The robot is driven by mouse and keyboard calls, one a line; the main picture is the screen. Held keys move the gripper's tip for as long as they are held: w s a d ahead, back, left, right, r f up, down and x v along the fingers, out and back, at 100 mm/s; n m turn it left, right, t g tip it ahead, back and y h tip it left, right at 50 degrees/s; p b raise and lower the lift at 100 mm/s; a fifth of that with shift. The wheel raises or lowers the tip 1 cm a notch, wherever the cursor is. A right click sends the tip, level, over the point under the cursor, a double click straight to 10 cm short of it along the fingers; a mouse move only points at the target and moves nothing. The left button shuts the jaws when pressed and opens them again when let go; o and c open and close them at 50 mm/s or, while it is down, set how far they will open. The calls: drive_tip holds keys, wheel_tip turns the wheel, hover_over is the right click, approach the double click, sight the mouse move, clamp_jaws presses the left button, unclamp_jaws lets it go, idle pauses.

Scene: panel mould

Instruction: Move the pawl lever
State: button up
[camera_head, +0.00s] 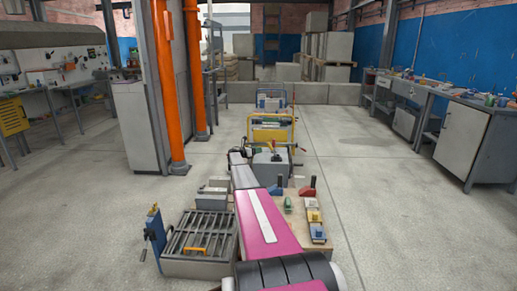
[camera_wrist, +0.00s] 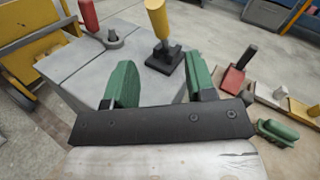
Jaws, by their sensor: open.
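A grey box (camera_wrist: 85,75) lies ahead of my gripper in the wrist view. On its top stand a yellow-handled lever (camera_wrist: 156,18) on a black base and a red-handled lever (camera_wrist: 88,15) beside a round grey boss (camera_wrist: 112,38). I cannot tell for sure which is the pawl lever. My gripper (camera_wrist: 160,76) is open with its two green fingers apart and nothing between them. The yellow lever stands beyond the fingertips, apparently apart from them. In the head view the grey box (camera_head: 269,171) stands past my arm, with its levers too small to make out.
A wooden board (camera_head: 291,225) to the right holds red, blue, green and yellow handled pieces. A slatted grey tray (camera_head: 196,261) lies at left. A yellow-framed trolley (camera_head: 271,134) stands behind the box. Open floor (camera_head: 365,180) lies to the right.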

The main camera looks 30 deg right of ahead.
sight(271, 147)
drive_tip(key=d, duration=1)
drive_tip(key=shift+s+d, duration=0.1)
drive_tip(key=shift+d, duration=0.2)
clamp_jaws()
